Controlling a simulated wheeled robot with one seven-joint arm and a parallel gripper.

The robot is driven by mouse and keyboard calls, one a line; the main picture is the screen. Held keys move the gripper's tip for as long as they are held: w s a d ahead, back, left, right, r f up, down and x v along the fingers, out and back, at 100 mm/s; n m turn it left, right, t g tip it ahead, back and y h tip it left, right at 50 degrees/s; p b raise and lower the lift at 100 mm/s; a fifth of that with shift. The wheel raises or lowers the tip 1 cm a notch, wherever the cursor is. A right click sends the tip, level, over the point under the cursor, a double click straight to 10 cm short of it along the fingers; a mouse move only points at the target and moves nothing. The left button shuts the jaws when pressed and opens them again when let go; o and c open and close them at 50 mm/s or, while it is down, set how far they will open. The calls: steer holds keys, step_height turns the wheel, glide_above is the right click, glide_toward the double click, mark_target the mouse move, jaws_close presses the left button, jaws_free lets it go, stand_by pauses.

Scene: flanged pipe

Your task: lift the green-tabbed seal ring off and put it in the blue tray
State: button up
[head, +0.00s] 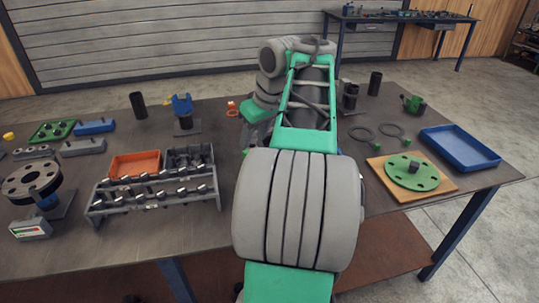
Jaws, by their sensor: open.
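Two thin dark rings lie flat on the table right of my arm. The right-hand ring (391,129) has a small green spot at its lower right edge, which looks like a tab. The blue tray (460,150) lies at the right end of the table and looks empty. My arm fills the middle of the head view and hides the table behind it. My gripper cannot be made out; it is hidden behind the arm.
A green flange disc (410,172) lies on a wooden board (442,184) in front of the rings. Dark cylinders and a green part (413,104) stand behind them. At left are a grey rack (152,204), an orange bin (134,164) and a dark flange (31,180).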

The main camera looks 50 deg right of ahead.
steer(key=b+x, duration=0.1)
steer(key=x, duration=0.2)
steer(key=w+b+x, duration=0.1)
steer(key=x, duration=0.3)
steer(key=shift+d, duration=0.2)
jaws_close()
